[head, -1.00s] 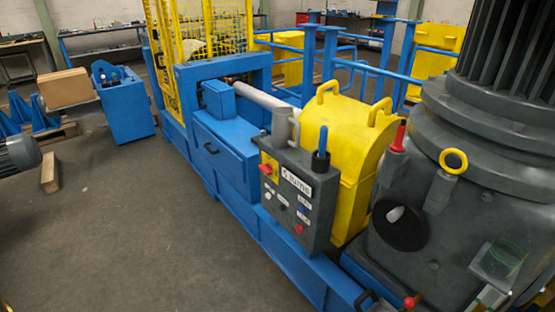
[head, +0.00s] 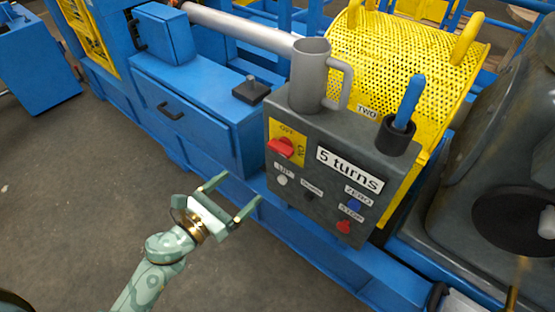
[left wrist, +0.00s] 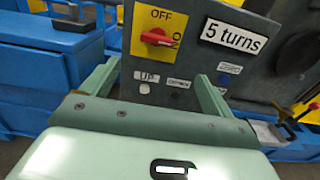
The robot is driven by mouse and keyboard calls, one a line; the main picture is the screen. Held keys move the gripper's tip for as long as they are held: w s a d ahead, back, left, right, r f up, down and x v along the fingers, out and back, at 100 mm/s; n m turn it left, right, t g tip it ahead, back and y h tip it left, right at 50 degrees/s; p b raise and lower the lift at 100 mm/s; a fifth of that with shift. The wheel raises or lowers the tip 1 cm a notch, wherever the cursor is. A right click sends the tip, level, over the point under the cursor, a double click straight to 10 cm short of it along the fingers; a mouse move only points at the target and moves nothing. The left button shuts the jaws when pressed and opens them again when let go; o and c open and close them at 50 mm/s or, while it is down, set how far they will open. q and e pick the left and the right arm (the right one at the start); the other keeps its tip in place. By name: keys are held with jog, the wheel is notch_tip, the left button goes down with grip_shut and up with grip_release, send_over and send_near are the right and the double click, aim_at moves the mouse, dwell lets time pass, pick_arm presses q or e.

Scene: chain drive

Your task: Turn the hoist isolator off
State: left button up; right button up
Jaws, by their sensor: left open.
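The hoist isolator is a red rotary knob (head: 281,147) on a yellow plate marked OFF and ON, at the upper left of the grey control box (head: 335,190). In the left wrist view the red knob (left wrist: 157,38) lies roughly level, its one end toward the ON mark at right, with OFF above it. My left gripper (head: 237,194) is open and empty, left of and below the knob in the head view, apart from the box. In the left wrist view its two fingers (left wrist: 155,85) stand wide apart below the knob. My right gripper is not identifiable in view.
Below the knob, the box carries a white button (head: 281,180), a black one, a blue one (head: 354,205) and a red one (head: 343,227). A grey mug (head: 309,80) and a dark cup (head: 396,135) holding a blue-handled tool stand on top. Grey floor is clear at left.

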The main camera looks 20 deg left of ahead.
aim_at(277, 151)
pick_arm(q)
jog(key=x, duration=1.5)
jog(key=shift+w+a, duration=0.25)
jog(key=shift+w, duration=0.15)
jog(key=c, duration=1)
